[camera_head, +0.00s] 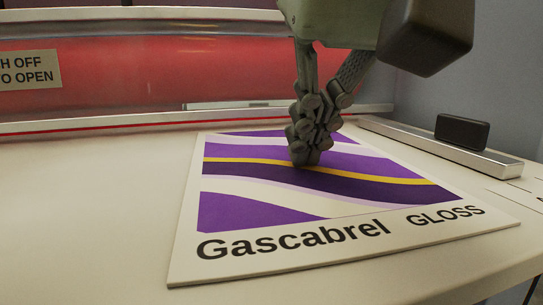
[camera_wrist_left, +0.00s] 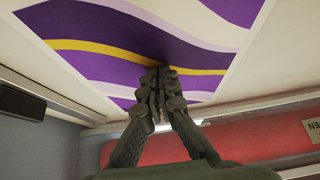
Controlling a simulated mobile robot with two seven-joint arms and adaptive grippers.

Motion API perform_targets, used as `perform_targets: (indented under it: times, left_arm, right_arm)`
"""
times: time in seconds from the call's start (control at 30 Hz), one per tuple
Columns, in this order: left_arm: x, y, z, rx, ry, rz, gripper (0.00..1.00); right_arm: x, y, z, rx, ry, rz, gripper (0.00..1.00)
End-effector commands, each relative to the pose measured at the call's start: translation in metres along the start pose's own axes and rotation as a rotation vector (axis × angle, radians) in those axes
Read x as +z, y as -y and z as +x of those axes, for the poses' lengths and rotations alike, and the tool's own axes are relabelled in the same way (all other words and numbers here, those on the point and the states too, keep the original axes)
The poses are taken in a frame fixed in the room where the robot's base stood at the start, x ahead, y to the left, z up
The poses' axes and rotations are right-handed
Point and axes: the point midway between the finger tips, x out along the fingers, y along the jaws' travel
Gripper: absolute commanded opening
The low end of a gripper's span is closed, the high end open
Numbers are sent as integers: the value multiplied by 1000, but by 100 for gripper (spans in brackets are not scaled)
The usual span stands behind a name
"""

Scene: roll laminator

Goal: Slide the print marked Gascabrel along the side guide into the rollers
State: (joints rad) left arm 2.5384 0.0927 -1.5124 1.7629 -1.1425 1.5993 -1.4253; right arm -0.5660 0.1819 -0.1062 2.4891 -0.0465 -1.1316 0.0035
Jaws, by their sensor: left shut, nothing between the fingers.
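The print marked Gascabrel GLOSS (camera_head: 320,205) lies flat on the cream feed table, with purple, white and yellow waves. Its far edge is close to the red roller (camera_head: 130,75) behind the clear cover. My left gripper (camera_head: 305,158) is shut and points down, its tips at the print's upper middle, touching or just above it. In the left wrist view the shut fingers (camera_wrist_left: 158,80) are over the print (camera_wrist_left: 110,55). The silver side guide (camera_head: 450,147) runs along the right, with a gap to the print's right edge. My right gripper is not in view.
A black block (camera_head: 462,131) stands on the side guide. A sign (camera_head: 28,70) is on the cover at the left. The table (camera_head: 90,210) is clear left of the print. A red line runs along the bar before the roller.

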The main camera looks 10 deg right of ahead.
Motion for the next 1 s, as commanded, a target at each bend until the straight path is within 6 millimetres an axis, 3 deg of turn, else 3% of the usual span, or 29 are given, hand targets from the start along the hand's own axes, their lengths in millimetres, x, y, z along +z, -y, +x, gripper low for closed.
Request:
perform_targets:
  times: [0.27,0.8,1.0]
  left_arm:
    - [2,-1,1,-3,4,3,0]
    - [2,-37,1,-2,5,4,0]
    - [2,-41,2,-1,5,3,0]
  right_arm:
    - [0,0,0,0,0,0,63]
    - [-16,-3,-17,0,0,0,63]
    - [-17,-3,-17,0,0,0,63]
